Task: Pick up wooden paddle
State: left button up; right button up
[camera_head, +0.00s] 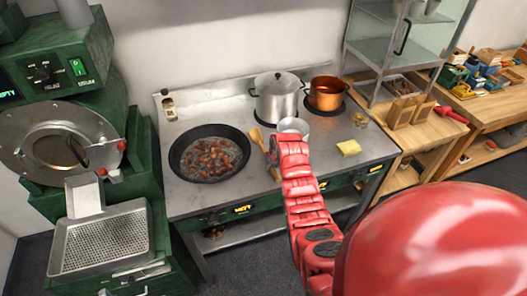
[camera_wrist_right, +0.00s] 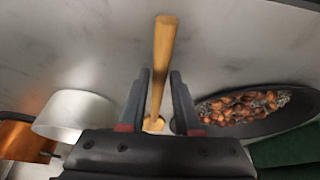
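The wooden paddle (camera_head: 257,136) lies on the steel stove top between the pan and the silver pot. In the right wrist view the paddle's handle (camera_wrist_right: 164,45) runs lengthwise between the two fingers, its lower end partly hidden by my gripper. My right gripper (camera_wrist_right: 161,76) is open, with one finger on each side of the handle and a small gap on the right. In the head view my red right arm reaches over the stove and its fingers cannot be made out. My left gripper is not in view.
A black pan (camera_head: 182,164) of chestnuts is left of the paddle. A silver pot (camera_head: 277,103) and a copper pot (camera_head: 326,99) stand behind. A green machine (camera_head: 75,150) with a perforated tray (camera_head: 101,240) stands left.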

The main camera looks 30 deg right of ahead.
grip_shut()
jog(key=shift+r, duration=0.1)
